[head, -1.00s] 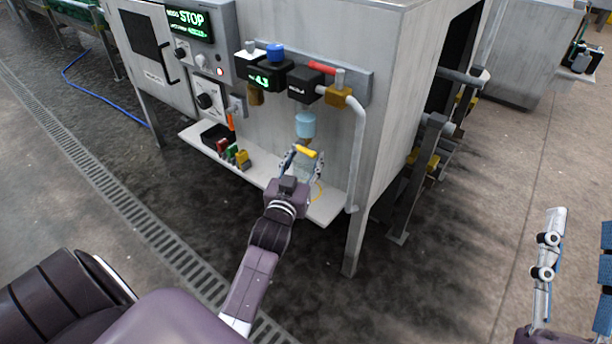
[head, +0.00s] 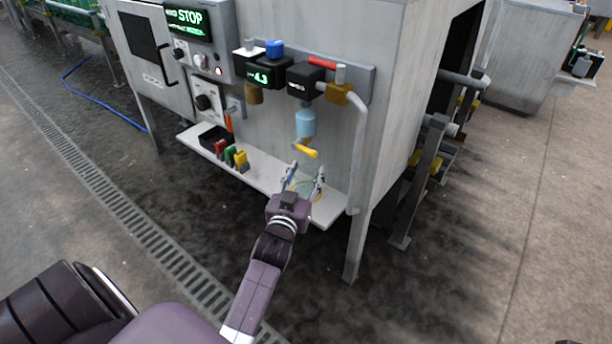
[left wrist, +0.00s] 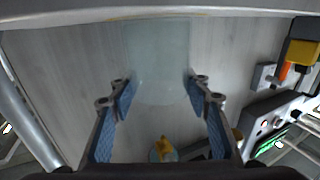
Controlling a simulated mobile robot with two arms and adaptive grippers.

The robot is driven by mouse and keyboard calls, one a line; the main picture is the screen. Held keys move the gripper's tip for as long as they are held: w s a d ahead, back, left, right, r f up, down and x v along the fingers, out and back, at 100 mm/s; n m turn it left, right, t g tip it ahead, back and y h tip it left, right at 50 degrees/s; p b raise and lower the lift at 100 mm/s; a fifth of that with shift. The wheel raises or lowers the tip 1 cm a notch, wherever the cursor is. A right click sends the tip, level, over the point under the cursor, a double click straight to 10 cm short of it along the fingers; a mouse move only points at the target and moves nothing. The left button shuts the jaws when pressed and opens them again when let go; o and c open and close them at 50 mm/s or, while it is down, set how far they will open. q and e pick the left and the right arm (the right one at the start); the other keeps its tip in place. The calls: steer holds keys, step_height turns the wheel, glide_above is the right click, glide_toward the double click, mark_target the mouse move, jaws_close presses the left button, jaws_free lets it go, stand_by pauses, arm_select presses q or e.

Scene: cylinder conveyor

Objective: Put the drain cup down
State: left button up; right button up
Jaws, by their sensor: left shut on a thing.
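The drain cup is a clear, see-through cup, faint between the fingers in the left wrist view (left wrist: 158,72). My left gripper (head: 305,177) is shut on it, with one blue-padded finger on each side of the cup. In the head view the cup (head: 306,185) is mostly lost against the white shelf (head: 262,176), at the shelf's right end. It is below the yellow valve handle (head: 306,151) and the light-blue filter bowl (head: 305,123). I cannot tell whether its base touches the shelf. My right gripper is out of the head view.
Red, green and yellow clips (head: 231,154) and a black tray (head: 214,137) occupy the shelf's left part. A grey pipe (head: 358,150) runs down at the right end. The shelf's middle is clear.

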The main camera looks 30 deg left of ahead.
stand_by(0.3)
arm_select(q)
steer(key=o, duration=1.2)
steer(key=shift+f, duration=0.15)
steer(key=shift+c, duration=0.2)
